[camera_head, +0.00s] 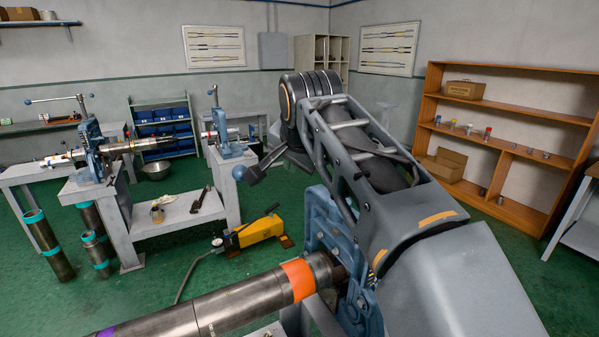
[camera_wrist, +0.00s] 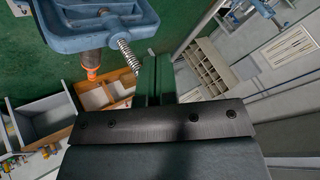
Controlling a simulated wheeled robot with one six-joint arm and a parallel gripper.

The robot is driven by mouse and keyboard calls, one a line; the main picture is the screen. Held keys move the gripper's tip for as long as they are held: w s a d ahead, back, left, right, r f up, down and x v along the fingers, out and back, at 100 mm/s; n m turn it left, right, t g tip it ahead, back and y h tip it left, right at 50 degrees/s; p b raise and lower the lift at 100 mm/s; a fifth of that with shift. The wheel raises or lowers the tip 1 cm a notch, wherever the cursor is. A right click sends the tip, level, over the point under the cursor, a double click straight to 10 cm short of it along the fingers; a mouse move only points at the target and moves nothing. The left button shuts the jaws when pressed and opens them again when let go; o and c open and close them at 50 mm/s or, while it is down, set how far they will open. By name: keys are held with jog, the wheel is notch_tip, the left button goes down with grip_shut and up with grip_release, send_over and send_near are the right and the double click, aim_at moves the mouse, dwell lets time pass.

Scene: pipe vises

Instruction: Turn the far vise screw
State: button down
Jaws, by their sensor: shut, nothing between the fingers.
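In the head view, a blue vise (camera_head: 341,238) stands close by at the end of a steel pipe (camera_head: 228,304) with an orange band. My arm covers much of it. A grey-blue ball-ended handle (camera_head: 246,174) sticks out left of my arm. Farther back, blue vises stand at left (camera_head: 94,150) and centre (camera_head: 229,140), with handles on top. My gripper (camera_wrist: 156,62) shows only in the wrist view, with its dark fingers shut and empty. A blue vise part (camera_wrist: 105,32) and threaded screw (camera_wrist: 128,56) are just beyond its upper left. Contact between them cannot be told.
A yellow pump (camera_head: 258,232) sits on the green floor left of the near vise. A grey workbench (camera_head: 178,213) with tools stands beyond it. Pipes (camera_head: 48,243) stand upright at left. Wooden shelves (camera_head: 508,157) stand at right. Open floor lies between.

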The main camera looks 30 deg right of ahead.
jog(key=c, duration=1.9)
grip_release()
jog(key=r, duration=0.1)
jog(key=s+a+r, duration=0.1)
jog(key=s+r, duration=0.1)
jog(key=shift+a, duration=0.3)
jog(key=shift+o, duration=0.9)
jog(key=shift+s+r, duration=0.1)
jog(key=shift+r, duration=0.25)
jog(key=o, duration=0.6)
jog(key=w+d+r+m+g+p, duration=0.2)
jog(key=w+d+r+p, duration=0.2)
jog(key=w+d+p, duration=0.2)
jog(key=w+p, duration=0.2)
jog(key=p, duration=0.1)
jog(key=shift+d+g, duration=0.3)
jog(key=shift+d, duration=0.05)
jog(key=w+d+r+m+g+y+p, duration=0.1)
jog(key=w+d+r+m+g+p, duration=0.1)
jog(key=w+d+m+p, duration=0.15)
jog(key=shift+m+g+y, duration=0.35)
jog(key=shift+g+y, duration=0.15)
jog(key=f+b, duration=0.1)
jog(key=f, duration=0.3)
jog(key=f+b, duration=0.1)
jog(key=f, duration=0.3)
jog(key=a+f+b, duration=0.1)
jog(key=f, duration=0.3)
jog(key=shift+f, duration=0.1)
jog(key=shift+c, duration=0.3)
